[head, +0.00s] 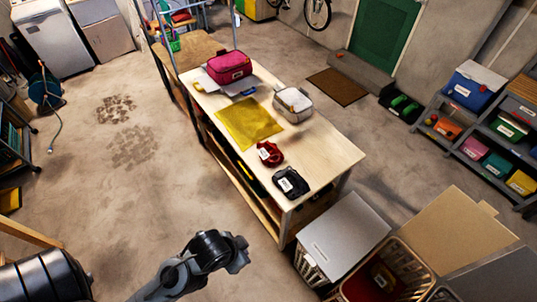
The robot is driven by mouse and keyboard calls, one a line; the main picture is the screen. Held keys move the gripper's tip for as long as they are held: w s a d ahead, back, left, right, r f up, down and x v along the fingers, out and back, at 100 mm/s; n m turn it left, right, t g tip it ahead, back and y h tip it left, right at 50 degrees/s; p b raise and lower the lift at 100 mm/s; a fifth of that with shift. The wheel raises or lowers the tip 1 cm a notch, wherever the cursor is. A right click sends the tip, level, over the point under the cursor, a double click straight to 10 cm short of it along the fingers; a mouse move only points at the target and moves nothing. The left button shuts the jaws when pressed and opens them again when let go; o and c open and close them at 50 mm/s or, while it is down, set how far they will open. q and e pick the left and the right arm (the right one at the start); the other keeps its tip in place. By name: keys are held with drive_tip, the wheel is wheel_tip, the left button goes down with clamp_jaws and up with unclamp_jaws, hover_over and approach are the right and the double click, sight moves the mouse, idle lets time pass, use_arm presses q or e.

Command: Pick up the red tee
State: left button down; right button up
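A small red bundle (269,153) with a white tag lies on the wooden table, between the yellow cloth and a black item. A dark red cloth (385,279) with a small pale mark lies inside a beige basket at the bottom right. I cannot tell from this view which of the two is the red tee. One of my arms reaches in from the bottom, left of the table, and appears well apart from both red things. No gripper fingers can be made out on it.
The table (322,151) also holds a yellow cloth (248,123), a black item (291,183), a magenta bag (230,67) and a grey-white bag (293,104). A grey-lidded bin (343,233) stands beside the baskets (400,262). Shelves with coloured bins line the right.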

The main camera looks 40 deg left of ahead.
drive_tip(key=shift+d, duration=0.1)
drive_tip(key=o, duration=0.9)
drive_tip(key=shift+o, duration=0.9)
